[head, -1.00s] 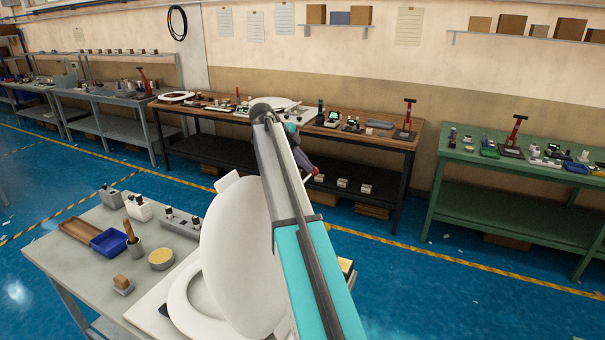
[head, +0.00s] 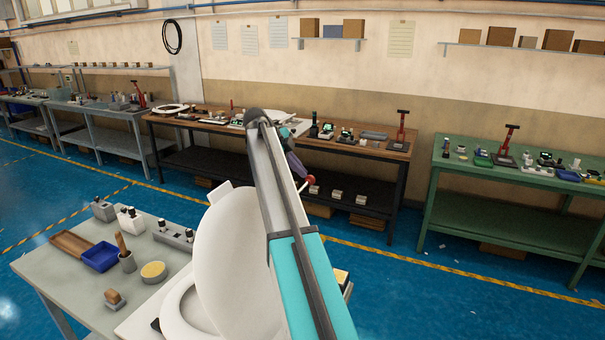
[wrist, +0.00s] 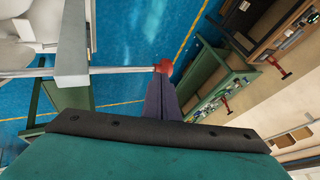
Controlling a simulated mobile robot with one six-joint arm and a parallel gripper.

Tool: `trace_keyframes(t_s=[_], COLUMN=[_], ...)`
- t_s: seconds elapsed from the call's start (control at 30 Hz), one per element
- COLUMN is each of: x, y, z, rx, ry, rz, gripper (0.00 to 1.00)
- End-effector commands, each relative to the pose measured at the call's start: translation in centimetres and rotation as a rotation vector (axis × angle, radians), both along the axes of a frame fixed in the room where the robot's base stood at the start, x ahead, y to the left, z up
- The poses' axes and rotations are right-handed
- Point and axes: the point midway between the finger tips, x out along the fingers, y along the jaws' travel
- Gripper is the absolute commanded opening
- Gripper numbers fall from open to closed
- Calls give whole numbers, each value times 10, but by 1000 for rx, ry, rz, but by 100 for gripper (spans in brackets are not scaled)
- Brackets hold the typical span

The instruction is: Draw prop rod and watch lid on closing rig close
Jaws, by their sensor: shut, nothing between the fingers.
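The white toilet lid (head: 232,260) stands raised above the white seat (head: 180,308) on the near bench. The prop rod (wrist: 115,70) is a thin grey bar with a red knob (wrist: 163,67) at its end. It runs left in the wrist view, by a pale bracket (wrist: 72,45). In the head view the red knob (head: 310,180) shows just right of my arm. My gripper (wrist: 161,80) has its dark fingers together, with tips right at the knob. I cannot tell whether they touch it. My arm hides the rod's far part and the lid's right side in the head view.
The near bench (head: 60,275) holds a blue bin (head: 101,257), a wooden tray (head: 70,243), a yellow-topped cup (head: 153,272) and small fixtures. A brown bench (head: 370,150) and a green bench (head: 480,180) stand along the wall. Blue floor lies open between.

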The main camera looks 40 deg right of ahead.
Motion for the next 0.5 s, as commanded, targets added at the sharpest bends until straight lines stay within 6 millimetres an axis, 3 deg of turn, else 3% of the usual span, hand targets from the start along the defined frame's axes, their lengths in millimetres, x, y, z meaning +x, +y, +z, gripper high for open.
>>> trace_keyframes(t_s=[0.5], x=[6], y=[43], z=[58], rx=[-1], ry=[0], rz=[0], gripper=[0])
